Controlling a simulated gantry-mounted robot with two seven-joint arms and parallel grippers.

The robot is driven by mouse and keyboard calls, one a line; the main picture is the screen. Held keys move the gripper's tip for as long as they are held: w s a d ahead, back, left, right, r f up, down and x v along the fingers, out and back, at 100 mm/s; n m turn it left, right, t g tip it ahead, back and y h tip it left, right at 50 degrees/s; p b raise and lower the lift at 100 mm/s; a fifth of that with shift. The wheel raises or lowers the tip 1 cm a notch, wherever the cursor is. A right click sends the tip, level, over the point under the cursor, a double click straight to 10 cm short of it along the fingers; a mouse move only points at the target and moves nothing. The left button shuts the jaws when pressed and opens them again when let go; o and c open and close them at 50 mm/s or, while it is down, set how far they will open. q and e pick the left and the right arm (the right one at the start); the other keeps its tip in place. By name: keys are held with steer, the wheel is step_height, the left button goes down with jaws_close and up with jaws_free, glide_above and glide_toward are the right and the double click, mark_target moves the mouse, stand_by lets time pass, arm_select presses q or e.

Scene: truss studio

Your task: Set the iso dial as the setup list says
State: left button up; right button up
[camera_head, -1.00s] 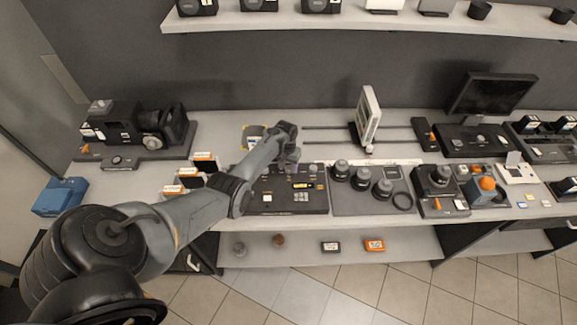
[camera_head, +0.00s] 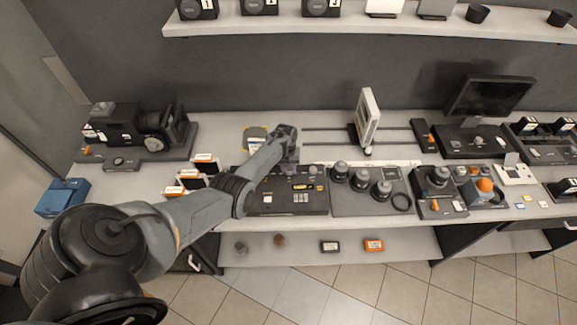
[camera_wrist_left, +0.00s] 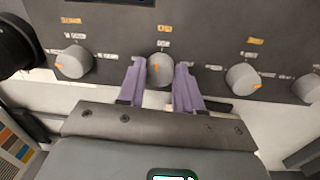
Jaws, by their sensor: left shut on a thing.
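My left gripper (camera_wrist_left: 160,75) is shut on a round grey dial (camera_wrist_left: 160,68) in the left wrist view, with a purple finger on each side. One grey dial (camera_wrist_left: 74,62) is to the left and another (camera_wrist_left: 243,78) to the right. I cannot make out a setup list.
Lenses (camera_head: 361,180) stand on a mat to the right. Cards with orange tops (camera_head: 205,158) stand to the left. A camera rig (camera_head: 110,125) is at the far left. A white upright panel (camera_head: 367,115) stands behind.

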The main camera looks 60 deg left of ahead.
arm_select(q)
steer(key=n, duration=0.3)
steer(key=shift+d, duration=0.1)
steer(key=n, duration=0.2)
steer(key=shift+n+p, duration=0.3)
steer(key=n, duration=0.4)
steer(key=shift+y, duration=0.3)
steer(key=shift+n+b, duration=0.5)
steer(key=shift+n, duration=1)
steer(key=o, duration=1)
steer(key=shift+o, duration=0.2)
steer(key=shift+r, duration=0.15)
